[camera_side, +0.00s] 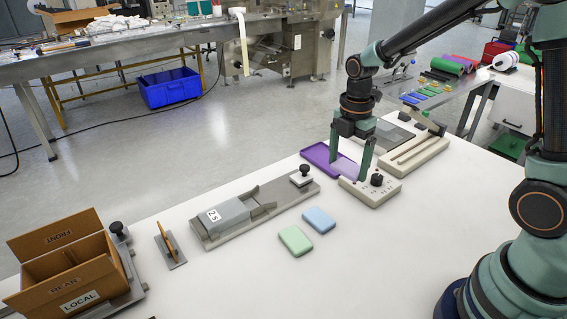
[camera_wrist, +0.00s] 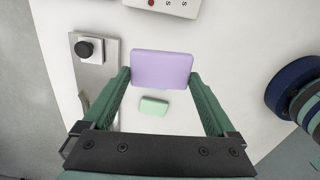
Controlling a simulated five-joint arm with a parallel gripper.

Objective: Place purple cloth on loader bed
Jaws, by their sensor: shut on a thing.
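The purple cloth, a lavender rounded block, is held between the two fingers of my gripper (camera_side: 350,172). It shows clearly in the wrist view (camera_wrist: 161,75), spanning the fingertips (camera_wrist: 162,82). In the side view the cloth (camera_side: 346,168) is partly hidden by the fingers, in front of a darker purple tray (camera_side: 314,153). A long grey fixture (camera_side: 285,203), which looks like the loader bed, lies left of my gripper. It has a grey housing marked "2 S" (camera_side: 226,217) and a black-knobbed pusher; its knob end also shows in the wrist view (camera_wrist: 105,57).
A green cloth (camera_side: 295,240) and a blue cloth (camera_side: 319,220) lie on the white table. A control box (camera_side: 369,192) with a black knob stands beside my gripper. A brown divided box (camera_side: 75,270) and a small upright brown plate (camera_side: 168,243) stand left.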

